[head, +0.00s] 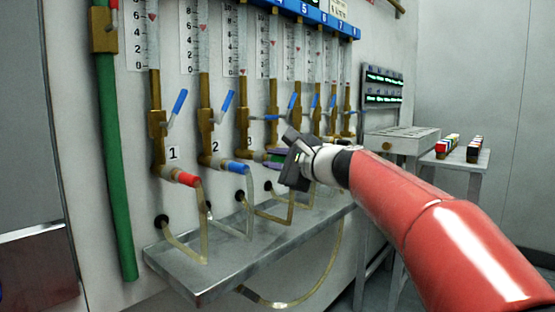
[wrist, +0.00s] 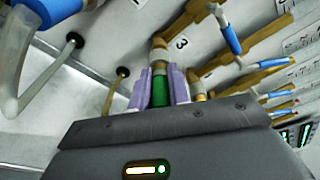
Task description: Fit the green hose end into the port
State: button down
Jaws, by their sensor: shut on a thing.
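My gripper (head: 275,158) is at station 3 of the wall panel. Its two purple fingers are shut on the green hose end (wrist: 159,92), one finger on each side, in the wrist view (wrist: 159,86). The hose end also shows as a small green patch in the head view (head: 276,158). The brass port (wrist: 160,52) of station 3 is directly in front of the green end and in line with it. The port also shows in the head view (head: 257,155). The two look touching or nearly so; I cannot tell whether the end sits inside. The hose behind it is mostly hidden by my gripper.
A red hose end (head: 186,179) is on port 1 and a blue hose end (head: 235,167) on port 2. Blue valve levers (head: 227,101) stick out above the ports. A metal shelf (head: 195,285) with clear tubes lies below. A side table (head: 465,158) stands right.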

aim_at(279, 159)
jog(key=shift+w+a, duration=0.45)
jog(key=shift+a, duration=0.15)
jog(key=c, duration=1.3)
grip_release()
jog(key=shift+o, duration=0.2)
jog(key=shift+s+d, duration=0.1)
jog(key=b+v, duration=0.1)
jog(key=v, duration=0.6)
jog(key=shift+s+d, duration=0.25)
